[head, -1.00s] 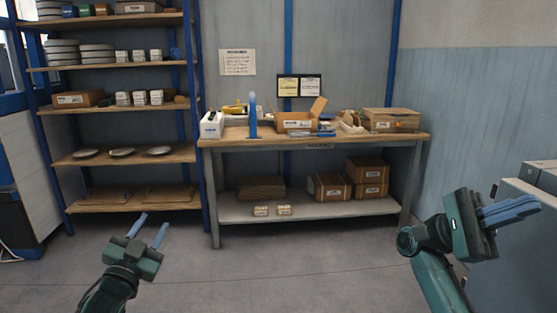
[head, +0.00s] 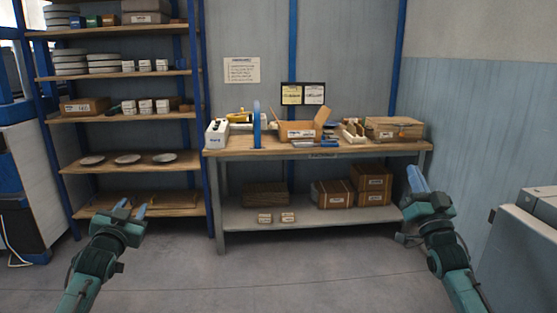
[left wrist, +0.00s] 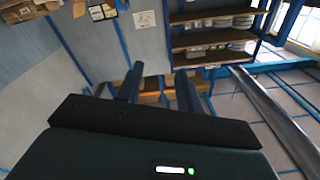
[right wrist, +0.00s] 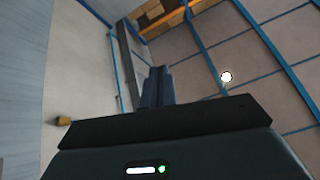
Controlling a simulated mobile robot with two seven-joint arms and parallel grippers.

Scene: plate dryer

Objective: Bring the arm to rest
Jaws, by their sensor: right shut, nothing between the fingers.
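My left gripper (head: 132,208) is at the lower left in the head view, in front of the shelf rack and above the floor. In the left wrist view its two fingers (left wrist: 157,88) stand apart with nothing between them, so it is open and empty. My right gripper (head: 417,180) is at the right in the head view, raised in front of the wall by the right end of the workbench. In the right wrist view its fingers (right wrist: 157,86) are together with nothing held. Neither gripper touches anything.
A shelf rack (head: 125,117) with plates and boxes stands at the left. A workbench (head: 315,153) with boxes and tools stands in the middle, with cartons on its lower shelf (head: 310,218). A grey cabinet (head: 525,245) is at the right. The floor (head: 280,275) between my arms is clear.

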